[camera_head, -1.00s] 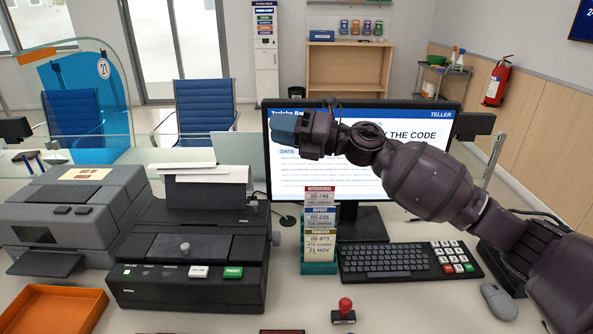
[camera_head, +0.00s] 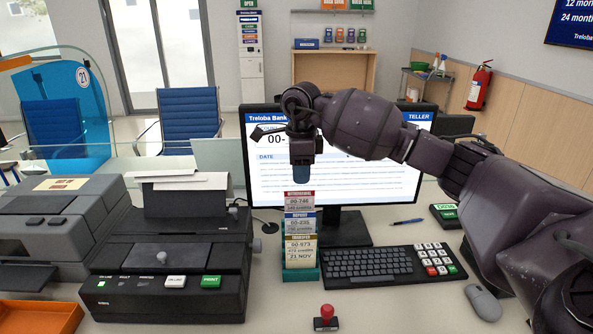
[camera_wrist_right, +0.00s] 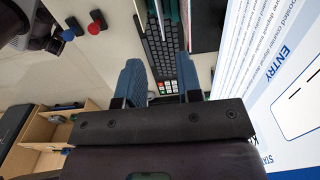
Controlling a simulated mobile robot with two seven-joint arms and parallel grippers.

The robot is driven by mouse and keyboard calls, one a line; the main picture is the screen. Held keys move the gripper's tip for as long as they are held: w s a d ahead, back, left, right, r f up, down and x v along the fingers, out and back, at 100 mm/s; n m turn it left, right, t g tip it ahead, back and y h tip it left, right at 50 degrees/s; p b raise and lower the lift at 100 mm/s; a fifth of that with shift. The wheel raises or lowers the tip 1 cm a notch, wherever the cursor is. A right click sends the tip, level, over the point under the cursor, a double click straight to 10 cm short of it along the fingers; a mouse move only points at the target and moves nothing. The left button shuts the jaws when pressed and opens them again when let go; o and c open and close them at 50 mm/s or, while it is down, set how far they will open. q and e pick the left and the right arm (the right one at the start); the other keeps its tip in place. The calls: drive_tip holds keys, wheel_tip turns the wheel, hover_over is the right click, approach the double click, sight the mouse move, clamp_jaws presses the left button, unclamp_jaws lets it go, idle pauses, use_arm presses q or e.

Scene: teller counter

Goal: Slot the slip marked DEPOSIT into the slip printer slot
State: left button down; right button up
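The DEPOSIT slip (camera_head: 299,224) has a blue header. It stands in a teal holder (camera_head: 301,274), between the red WITHDRAWAL slip (camera_head: 299,202) behind and the brown TRANSFER slip (camera_head: 301,248) in front. My right gripper (camera_head: 302,178) points down just above the holder; in the wrist view its two blue fingers (camera_wrist_right: 160,80) are apart with nothing between them. The black printer (camera_head: 170,295) with a PRINT button stands left of the holder; I cannot make out its slot clearly. What looks like my left gripper (camera_wrist_right: 70,33) shows small at the wrist view's upper left.
A monitor (camera_head: 385,190) stands close behind my right gripper. A keyboard (camera_head: 370,264), mouse (camera_head: 483,302) and red-handled stamp (camera_head: 326,318) lie around the holder. A grey machine (camera_head: 55,215) and orange tray (camera_head: 40,317) are at left.

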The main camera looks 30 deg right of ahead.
wheel_tip(320, 180, down, 10)
drive_tip(key=shift+r, duration=0.25)
drive_tip(key=shift+f, duration=0.65)
clamp_jaws()
drive_tip(key=shift+r, duration=0.15)
